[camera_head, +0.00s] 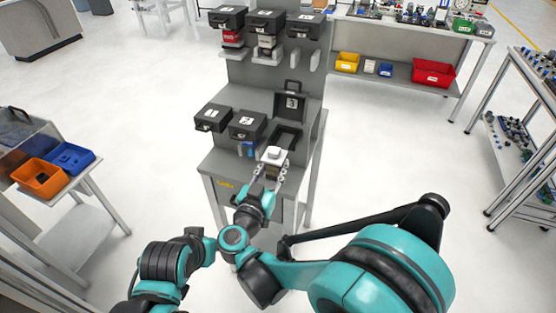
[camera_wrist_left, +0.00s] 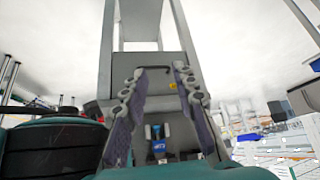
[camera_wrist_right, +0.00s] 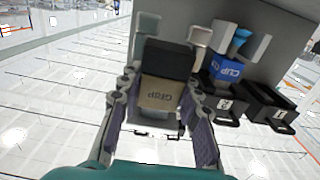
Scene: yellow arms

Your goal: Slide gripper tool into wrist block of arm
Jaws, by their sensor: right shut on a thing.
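My right gripper (camera_head: 271,172) is at the front of the grey workstation, below the open box marked 3 (camera_head: 291,104). In the right wrist view its fingers are shut on the gripper tool (camera_wrist_right: 160,94), a block with a tan face lettered GRIP and a dark top. Two pale prongs rise behind the tool; I cannot tell whether it touches them. In the head view the tool (camera_head: 272,154) shows as a pale block. My left gripper (camera_wrist_left: 155,78) is open and empty, facing the workstation's front. I cannot make out a wrist block.
Black boxes marked 1 (camera_head: 212,118) and 2 (camera_head: 247,125) stand left of box 3. A blue CUP tool (camera_wrist_right: 229,68) sits by box 2. An orange bin (camera_head: 38,178) stands on the left table.

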